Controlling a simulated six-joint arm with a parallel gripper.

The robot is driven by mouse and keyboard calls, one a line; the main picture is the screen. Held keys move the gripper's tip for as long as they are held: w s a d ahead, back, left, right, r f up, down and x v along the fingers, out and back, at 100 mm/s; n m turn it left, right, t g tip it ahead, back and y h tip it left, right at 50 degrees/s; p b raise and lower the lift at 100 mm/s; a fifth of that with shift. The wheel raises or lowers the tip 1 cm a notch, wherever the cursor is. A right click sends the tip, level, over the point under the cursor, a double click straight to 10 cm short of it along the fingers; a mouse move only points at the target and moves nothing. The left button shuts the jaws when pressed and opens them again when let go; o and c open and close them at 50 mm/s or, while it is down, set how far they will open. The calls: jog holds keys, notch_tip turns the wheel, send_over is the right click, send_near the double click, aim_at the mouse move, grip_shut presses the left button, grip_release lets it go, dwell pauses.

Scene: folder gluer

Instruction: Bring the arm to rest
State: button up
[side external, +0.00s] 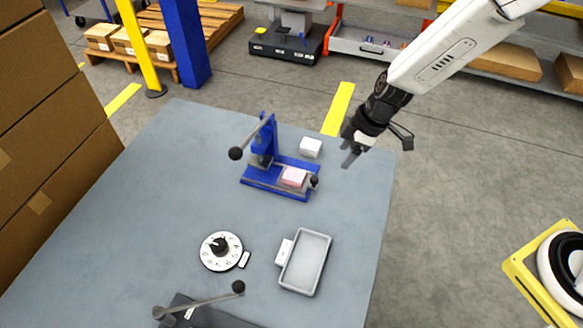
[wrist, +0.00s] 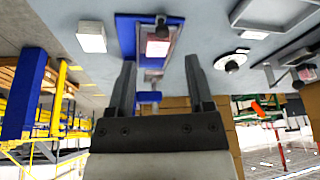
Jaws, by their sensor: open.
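My gripper (side external: 352,150) hangs above the right back edge of the grey table (side external: 210,140), apart from everything on it. In the wrist view my gripper (wrist: 160,85) has its two fingers spread, with nothing held between them. Past the fingers is the blue press (side external: 264,150), also in the wrist view (wrist: 127,35). A white box (side external: 311,147) stands behind the press, near my gripper.
A grey tray (side external: 305,262) and a round dial (side external: 221,251) lie toward the table's front. A dark lever device (side external: 195,313) is at the front edge. Cardboard boxes (side external: 50,120) stack at the left. The floor right of the table is mostly clear.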

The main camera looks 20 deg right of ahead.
jog(key=s+d+r+m+h, duration=0.2)
jog(key=s+d+r+m, duration=0.2)
jog(key=s+d+m, duration=0.2)
jog(key=s+d+r+m+h, duration=0.1)
jog(key=s+d+r+m, duration=0.3)
jog(key=s+d+m, duration=0.2)
jog(key=s+d, duration=0.2)
jog(key=shift+d+r+t+h, duration=0.35)
jog(key=shift+r+t+h, duration=0.05)
